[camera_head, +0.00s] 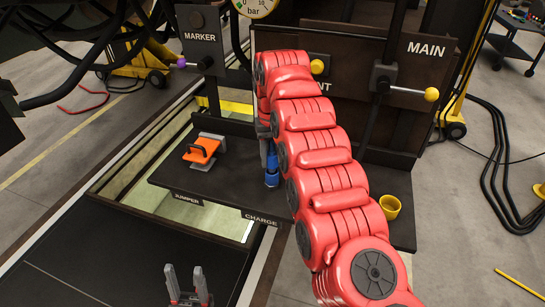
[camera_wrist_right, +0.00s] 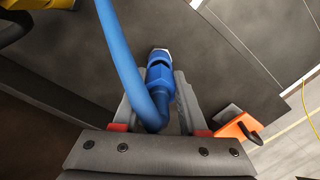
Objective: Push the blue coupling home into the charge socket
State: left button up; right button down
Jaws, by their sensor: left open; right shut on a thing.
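The blue coupling (camera_wrist_right: 160,78) is between the fingers of my right gripper (camera_wrist_right: 162,90) in the right wrist view, with a pale collar at its far end by the dark shelf. In the head view the coupling (camera_head: 271,171) stands roughly upright over the shelf, behind the CHARGE label (camera_head: 262,217). The charge socket itself cannot be made out, so I cannot tell how deep the coupling sits. My right gripper (camera_head: 265,145) is shut on it and partly hidden by my red arm. My left gripper (camera_head: 187,284) is open and empty at the bottom.
An orange-handled jumper piece (camera_head: 202,149) sits on the shelf to the left of the coupling. A yellow cup (camera_head: 390,207) stands at the shelf's right end. The MARKER lever (camera_head: 196,64) and MAIN lever (camera_head: 408,90) rise behind. A blue hose (camera_wrist_right: 122,55) loops to the coupling.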

jog(key=shift+f+b, duration=0.85)
jog(key=shift+c, duration=1.8)
grip_release()
jog(key=shift+r, duration=0.1)
notch_tip(320, 180, up, 17)
jog(key=p, duration=1.7)
jog(key=shift+r, duration=0.2)
